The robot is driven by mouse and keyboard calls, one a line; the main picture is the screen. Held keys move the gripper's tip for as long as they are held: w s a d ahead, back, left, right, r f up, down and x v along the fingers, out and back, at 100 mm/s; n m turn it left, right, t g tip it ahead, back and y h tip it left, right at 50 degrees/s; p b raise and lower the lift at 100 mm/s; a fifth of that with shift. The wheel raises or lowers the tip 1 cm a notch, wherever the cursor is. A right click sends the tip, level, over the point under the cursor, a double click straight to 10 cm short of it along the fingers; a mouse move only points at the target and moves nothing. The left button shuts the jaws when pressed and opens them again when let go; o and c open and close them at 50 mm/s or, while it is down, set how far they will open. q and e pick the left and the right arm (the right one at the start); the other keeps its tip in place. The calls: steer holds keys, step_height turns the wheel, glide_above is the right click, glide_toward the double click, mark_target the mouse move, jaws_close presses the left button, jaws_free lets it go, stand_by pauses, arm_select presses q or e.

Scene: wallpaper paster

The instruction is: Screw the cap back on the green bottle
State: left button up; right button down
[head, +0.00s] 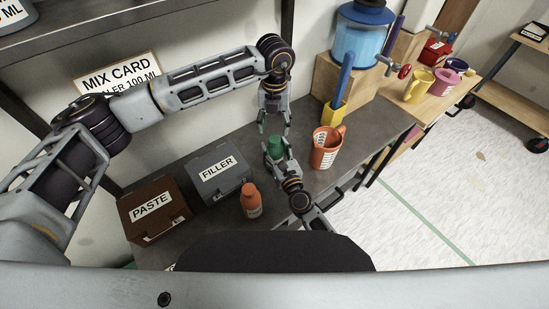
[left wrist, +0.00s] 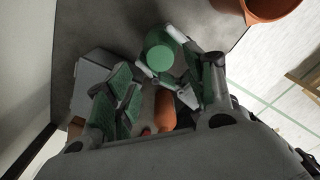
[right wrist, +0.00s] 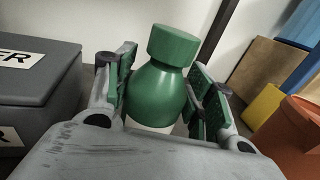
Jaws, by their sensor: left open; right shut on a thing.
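The green bottle (right wrist: 155,97) is upright, with its green cap (right wrist: 173,44) sitting on the neck; I cannot tell how tightly it is screwed. My right gripper (head: 277,158) is shut around the bottle body, one finger on each side in the right wrist view. The bottle also shows in the head view (head: 275,145), partly hidden by the gripper. My left gripper (head: 273,130) points down just above and behind the bottle, open and empty. In the left wrist view the round cap top (left wrist: 159,57) lies beyond the open fingers, apart from them.
An orange pitcher (head: 325,150) stands just right of the bottle. An orange bottle (head: 251,203), the filler box (head: 213,185) and the paste box (head: 144,220) stand to the left. A yellow holder (head: 334,113) and blue water dispenser (head: 360,40) are behind right.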

mark_target(275, 139)
arm_select(q)
steer(key=shift+f, duration=3.3)
steer(key=c, duration=1.1)
arm_select(e)
steer(key=shift+f, duration=0.1)
arm_select(q)
steer(key=shift+m, duration=1.9)
steer(key=m, duration=0.3)
steer(key=shift+m, duration=0.4)
steer(key=m, duration=0.3)
steer(key=shift+m, duration=0.4)
steer(key=m, duration=0.4)
steer(key=o, duration=1.2)
